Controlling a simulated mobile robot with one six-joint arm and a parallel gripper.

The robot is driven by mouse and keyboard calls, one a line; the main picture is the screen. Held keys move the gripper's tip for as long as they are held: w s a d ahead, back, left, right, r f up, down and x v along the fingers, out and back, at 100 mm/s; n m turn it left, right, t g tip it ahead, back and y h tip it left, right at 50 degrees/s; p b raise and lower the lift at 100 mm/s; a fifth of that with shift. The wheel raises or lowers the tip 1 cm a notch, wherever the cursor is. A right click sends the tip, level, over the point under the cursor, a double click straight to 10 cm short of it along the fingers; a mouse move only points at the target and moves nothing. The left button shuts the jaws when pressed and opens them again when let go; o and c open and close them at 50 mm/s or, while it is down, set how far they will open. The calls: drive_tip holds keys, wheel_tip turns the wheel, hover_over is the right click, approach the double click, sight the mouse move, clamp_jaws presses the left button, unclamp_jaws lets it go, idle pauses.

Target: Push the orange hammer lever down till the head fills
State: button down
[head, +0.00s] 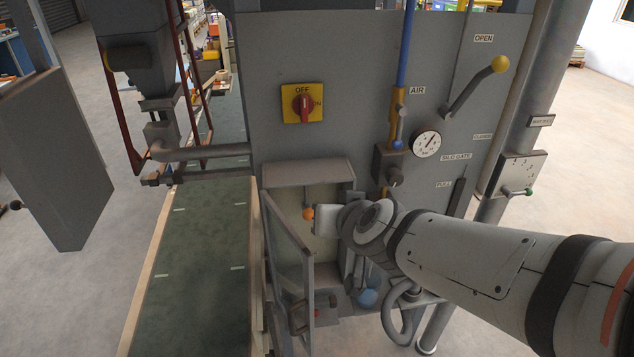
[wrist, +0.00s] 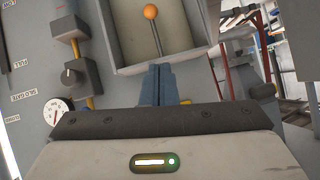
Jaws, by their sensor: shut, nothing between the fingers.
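The orange ball (head: 308,213) of the hammer lever sits at the lower end of a thin stem in a pale recessed box (head: 324,238) on the grey panel. In the wrist view, which is turned over, the orange ball (wrist: 150,11) is near the top edge and its stem runs down towards my fingertips. My gripper (wrist: 157,68) is shut and empty, its blue-grey fingers together at the edge of the box. The ball looks clear of the fingers; whether they touch the stem I cannot tell. In the head view my wrist is right of the ball and hides the fingers.
A red rotary switch (head: 303,103) on a yellow plate is above the box. A round gauge (head: 426,143) and a yellow-knobbed gate lever (head: 500,64) are at the upper right. A grey metal frame (head: 290,245) stands left of the box, beside a green conveyor belt (head: 195,260).

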drive_tip(key=shift+w+a+r+m+t+h+p, duration=0.35)
drive_tip(key=shift+w+r+t+h+p, duration=0.1)
drive_tip(key=shift+w+r+t+h, duration=0.15)
drive_tip(key=b, duration=0.7)
hover_over(307, 209)
drive_tip(key=d, duration=0.2)
drive_tip(key=f, duration=1)
drive_tip(key=shift+w+a+f, duration=0.15)
drive_tip(key=shift+a, duration=0.05)
drive_tip(key=shift+s+a+f, duration=0.1)
drive_tip(key=shift+s+f, duration=0.1)
drive_tip(key=shift+f, duration=0.4)
drive_tip(key=shift+s+f, duration=0.15)
drive_tip(key=shift+f, duration=0.4)
drive_tip(key=shift+s+f, duration=0.2)
drive_tip(key=shift+f, duration=0.5)
drive_tip(key=shift+s, duration=0.1)
